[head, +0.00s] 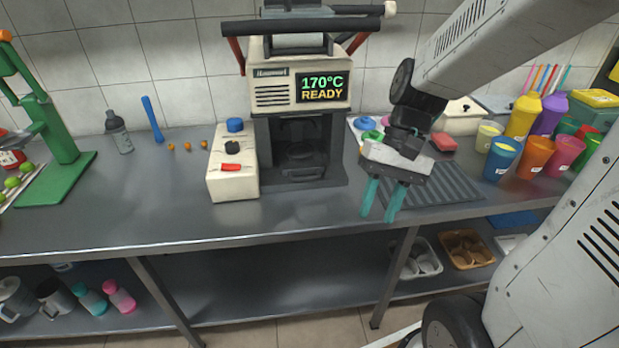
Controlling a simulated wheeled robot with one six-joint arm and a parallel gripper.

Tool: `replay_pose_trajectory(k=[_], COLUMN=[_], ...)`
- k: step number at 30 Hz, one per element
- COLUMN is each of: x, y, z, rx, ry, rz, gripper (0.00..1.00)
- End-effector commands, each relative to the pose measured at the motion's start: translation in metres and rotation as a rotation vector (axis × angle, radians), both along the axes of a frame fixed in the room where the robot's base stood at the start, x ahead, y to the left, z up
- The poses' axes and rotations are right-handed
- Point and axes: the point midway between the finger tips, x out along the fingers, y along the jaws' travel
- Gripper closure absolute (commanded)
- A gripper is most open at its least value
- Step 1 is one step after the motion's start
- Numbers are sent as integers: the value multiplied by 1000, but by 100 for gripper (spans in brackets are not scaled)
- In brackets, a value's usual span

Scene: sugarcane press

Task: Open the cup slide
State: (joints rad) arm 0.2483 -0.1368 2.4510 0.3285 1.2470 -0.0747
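The cream and black machine (300,90) stands against the tiled wall with its display reading 170°C READY. Its dark bay (300,148) faces front and holds a dark, rounded part that is hard to make out. I cannot tell for sure which part is the cup slide. A cream side box (232,170) on its left carries a blue knob (235,125), a black knob (232,148) and a red switch (230,167). My gripper (379,217) points down in front and to the right of the machine, apart from it. Its teal fingers are spread with nothing between them.
A ribbed dark mat (440,186) lies right of my gripper. Several coloured cups (535,157) stand at the right. A green press (50,140) stands at far left. The counter front between press and machine is clear. Trays (467,248) sit on the lower shelf.

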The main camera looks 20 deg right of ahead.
Motion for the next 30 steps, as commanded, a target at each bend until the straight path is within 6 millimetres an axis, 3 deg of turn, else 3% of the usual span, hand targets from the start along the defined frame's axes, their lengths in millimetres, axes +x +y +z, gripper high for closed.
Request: replay_pose_trajectory(k=[11,21,27,30], x=[93,196,245,250], y=[5,-26,-44,-44], z=[-77,-152,-144,-142], rx=[464,799,871,879], ry=[133,-28,-241,-293], rz=[-371,-763,-845,-835], gripper=[67,67,67,67])
